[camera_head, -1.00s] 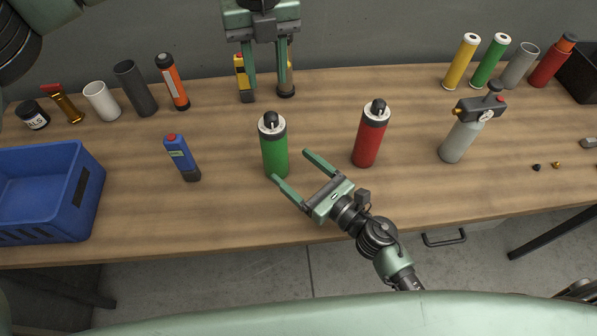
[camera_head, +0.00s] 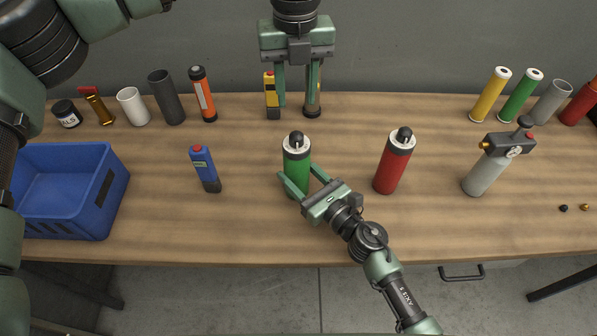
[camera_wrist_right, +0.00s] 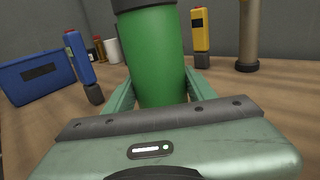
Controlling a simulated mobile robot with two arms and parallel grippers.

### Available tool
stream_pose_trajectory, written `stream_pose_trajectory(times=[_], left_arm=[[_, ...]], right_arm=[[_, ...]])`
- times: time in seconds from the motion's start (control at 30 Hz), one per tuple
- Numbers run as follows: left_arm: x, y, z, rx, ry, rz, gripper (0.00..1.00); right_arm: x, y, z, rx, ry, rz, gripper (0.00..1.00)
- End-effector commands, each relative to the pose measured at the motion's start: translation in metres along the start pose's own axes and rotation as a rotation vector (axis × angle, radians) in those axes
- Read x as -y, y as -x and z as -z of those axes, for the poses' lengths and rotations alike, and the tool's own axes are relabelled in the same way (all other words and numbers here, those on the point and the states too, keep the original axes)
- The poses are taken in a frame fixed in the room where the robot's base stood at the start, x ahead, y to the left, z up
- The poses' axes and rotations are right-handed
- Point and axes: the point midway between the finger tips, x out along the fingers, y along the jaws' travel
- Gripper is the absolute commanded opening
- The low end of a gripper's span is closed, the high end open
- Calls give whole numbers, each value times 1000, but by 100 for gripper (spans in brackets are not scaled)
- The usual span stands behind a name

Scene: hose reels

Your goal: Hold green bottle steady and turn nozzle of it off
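The green bottle (camera_head: 297,176) stands upright on the table, with a pale collar and a dark nozzle (camera_head: 296,139) on top. My right gripper (camera_head: 299,171) is low at the bottle, with one finger on each side of it. The right wrist view shows the green body (camera_wrist_right: 156,58) between the fingers; its top is cut off there. The fingers look open, and I cannot tell whether either touches the bottle. My left gripper (camera_head: 297,107) points down, open and empty, behind the green bottle and apart from it.
A red bottle (camera_head: 393,166) stands to the right and a blue device (camera_head: 205,168) to the left. A yellow device (camera_head: 271,96) and a metal cylinder (camera_head: 313,97) are close by my left fingers. A blue crate (camera_head: 62,226) is at the left, a grey sprayer (camera_head: 489,168) at the right.

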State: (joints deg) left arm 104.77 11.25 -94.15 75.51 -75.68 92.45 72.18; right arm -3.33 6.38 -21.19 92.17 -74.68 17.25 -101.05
Motion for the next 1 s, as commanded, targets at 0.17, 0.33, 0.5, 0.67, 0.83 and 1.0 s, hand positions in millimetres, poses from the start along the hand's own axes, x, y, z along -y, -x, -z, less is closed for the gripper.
stream_pose_trajectory(times=[0.17, 0.33, 0.5, 0.67, 0.83, 1.0], left_arm=[[0, 0, 0, 0, -3, 0, 50], [1, 1, 0, -1, -113, 1, 50], [2, 6, 0, 0, -438, 1, 50], [3, 10, 0, 0, -809, 1, 50], [3, 15, 0, 1, -1133, 1, 50], [3, 17, 0, -1, -1320, 1, 50]], right_arm=[[0, 0, 0, 0, 0, 0, 0], [0, 0, 0, 0, 0, 1, 0], [0, 0, 0, -1, 1, 1, 0], [0, 0, 0, -1, 1, 1, 0], [0, 0, 0, -1, 1, 1, 0], [0, 0, 0, -1, 1, 1, 0]])
